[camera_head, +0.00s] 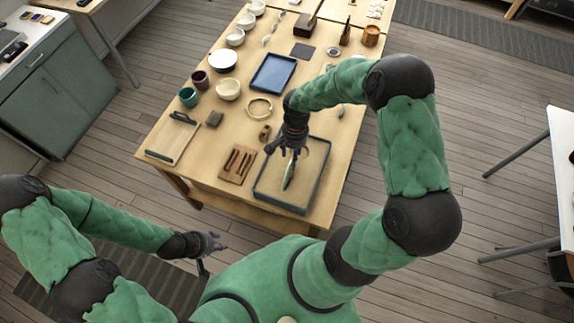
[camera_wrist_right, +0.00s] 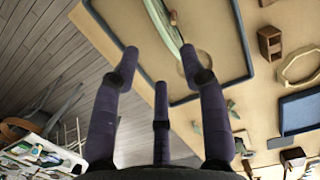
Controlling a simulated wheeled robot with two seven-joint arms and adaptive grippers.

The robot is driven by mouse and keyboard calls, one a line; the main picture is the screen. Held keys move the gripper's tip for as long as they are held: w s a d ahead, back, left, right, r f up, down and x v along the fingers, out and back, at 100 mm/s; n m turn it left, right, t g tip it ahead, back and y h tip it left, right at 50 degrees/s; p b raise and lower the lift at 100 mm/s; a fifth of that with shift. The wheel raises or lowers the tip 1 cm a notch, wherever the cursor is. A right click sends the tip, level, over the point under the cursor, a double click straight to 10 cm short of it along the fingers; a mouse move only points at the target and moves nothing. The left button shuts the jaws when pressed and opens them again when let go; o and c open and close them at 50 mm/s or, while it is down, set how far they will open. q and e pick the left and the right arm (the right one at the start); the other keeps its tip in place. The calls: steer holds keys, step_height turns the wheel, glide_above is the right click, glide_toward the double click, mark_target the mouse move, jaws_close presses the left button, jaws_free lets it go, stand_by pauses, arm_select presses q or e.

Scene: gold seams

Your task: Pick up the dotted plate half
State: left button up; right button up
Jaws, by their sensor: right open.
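A pale green piece (camera_head: 288,178), seen nearly edge-on, stands in the dark-rimmed tray (camera_head: 262,192) at the table's near end. It looks like the plate half, but I cannot make out dots. In the right wrist view the green piece (camera_wrist_right: 164,22) is a thin curved strip beyond my fingertips. My right gripper (camera_head: 287,151) points down over the tray, its fingers spread around the top of the piece. In its wrist view the gripper (camera_wrist_right: 160,65) is open, with no clear contact. My left gripper (camera_head: 212,246) is open and empty, low in front of the table.
A wooden block with dark slots (camera_head: 238,164) and a board with a dark bar (camera_head: 173,141) lie left of the tray. A wooden ring (camera_head: 260,107), blue tray (camera_head: 273,73), cups (camera_head: 188,97) and several bowls (camera_head: 223,61) stand further back.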

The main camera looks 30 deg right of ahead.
mark_target(290, 165)
steer(key=shift+s+a+f, duration=0.1)
steer(key=shift+a+f, duration=0.05)
steer(key=shift+f, duration=1.15)
steer(key=shift+w+a+f, duration=0.1)
steer(key=shift+a+f, duration=0.1)
steer(key=shift+f, duration=1.05)
steer(key=shift+s+a+f, duration=0.1)
steer(key=shift+a+f, duration=0.05)
steer(key=shift+f, duration=1.15)
jaws_close()
